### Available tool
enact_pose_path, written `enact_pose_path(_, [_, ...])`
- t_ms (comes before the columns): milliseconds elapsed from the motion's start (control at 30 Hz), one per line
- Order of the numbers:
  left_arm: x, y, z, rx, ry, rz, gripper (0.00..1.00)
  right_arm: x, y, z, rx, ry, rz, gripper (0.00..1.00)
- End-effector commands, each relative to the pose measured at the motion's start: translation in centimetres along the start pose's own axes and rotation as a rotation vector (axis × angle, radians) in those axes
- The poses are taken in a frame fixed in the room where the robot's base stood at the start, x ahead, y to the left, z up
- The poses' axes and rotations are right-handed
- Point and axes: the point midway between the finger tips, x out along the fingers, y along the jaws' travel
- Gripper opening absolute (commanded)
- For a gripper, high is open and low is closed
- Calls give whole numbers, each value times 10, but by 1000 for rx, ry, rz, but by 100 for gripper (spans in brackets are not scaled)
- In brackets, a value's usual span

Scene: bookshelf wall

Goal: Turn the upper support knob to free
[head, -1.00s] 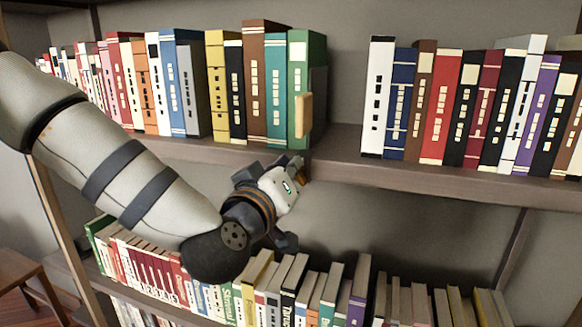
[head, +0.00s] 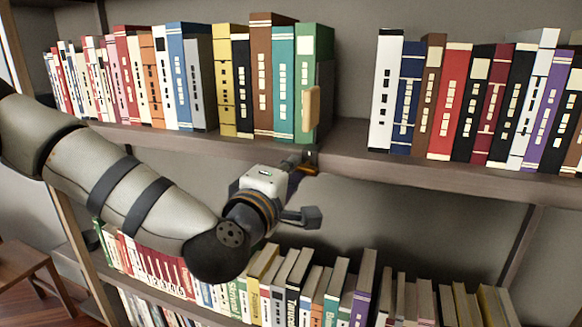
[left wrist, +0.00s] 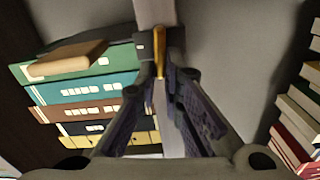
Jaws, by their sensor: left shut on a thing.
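The upper support knob appears as a small brass-orange piece (head: 306,170) at the front edge of the upper shelf, below the green book. It also shows in the left wrist view (left wrist: 159,45) as a narrow orange-yellow strip between the fingertips. My left gripper (head: 300,164) reaches it from below and in front, and its fingers are closed on it. In the left wrist view the fingertips (left wrist: 160,62) meet at the strip. The fingers hide much of the knob, so I cannot read its setting. My right gripper is not in view.
The upper shelf (head: 345,145) holds a left and a right row of books with a gap between. A wooden block (head: 311,108) sticks out from the green book (head: 322,50) just above the gripper. A lower row of books (head: 330,295) stands beneath. A wooden stool (head: 25,265) stands lower left.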

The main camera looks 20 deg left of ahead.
Motion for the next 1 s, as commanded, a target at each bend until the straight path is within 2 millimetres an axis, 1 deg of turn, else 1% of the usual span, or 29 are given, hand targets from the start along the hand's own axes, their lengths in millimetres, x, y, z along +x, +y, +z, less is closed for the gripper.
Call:
enact_pose_path(100, [1, 0, 0, -56, 2, 3, 0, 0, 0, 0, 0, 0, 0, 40])
enact_pose_path(333, [1, -1, -1, -126, 2, 5, 0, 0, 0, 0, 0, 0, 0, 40])
enact_pose_path(867, [1, 0, -1, -149, 3, 7, 0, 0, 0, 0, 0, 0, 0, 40])
enact_pose_path(900, [1, 0, -1, -148, 3, 7, 10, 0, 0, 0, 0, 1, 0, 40])
enact_pose_path(967, [1, 0, -1, -148, 3, 7, 24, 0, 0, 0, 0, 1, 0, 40])
enact_pose_path(1000, [1, 0, -1, -148, 3, 7, 28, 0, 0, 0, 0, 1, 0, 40])
